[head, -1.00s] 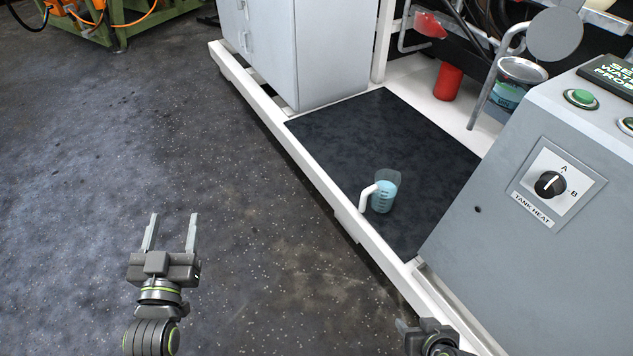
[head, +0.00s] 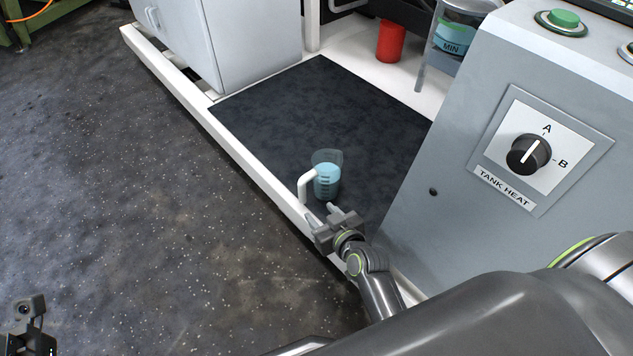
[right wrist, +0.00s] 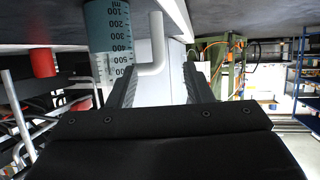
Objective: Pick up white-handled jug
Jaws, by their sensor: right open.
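The jug (head: 327,183) is a clear measuring jug with light blue contents and a white handle (head: 303,190) on its left side. It stands upright on the dark mat. My right gripper (head: 321,213) is open and empty, just in front of the jug near its handle side. In the right wrist view the white handle (right wrist: 157,45) appears between the open fingers (right wrist: 160,80), close to their tips; contact cannot be told. The jug's scale (right wrist: 108,40) shows beside the left finger, with upside-down numbers. Part of my left gripper's wrist shows at the bottom left corner; its fingers are not visible.
The dark mat (head: 290,120) lies inside a white frame rail (head: 225,140). A grey control panel with a TANK HEAT knob (head: 528,154) stands close on the right. A grey cabinet (head: 255,40) and a red container (head: 391,41) are behind. Floor at left is clear.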

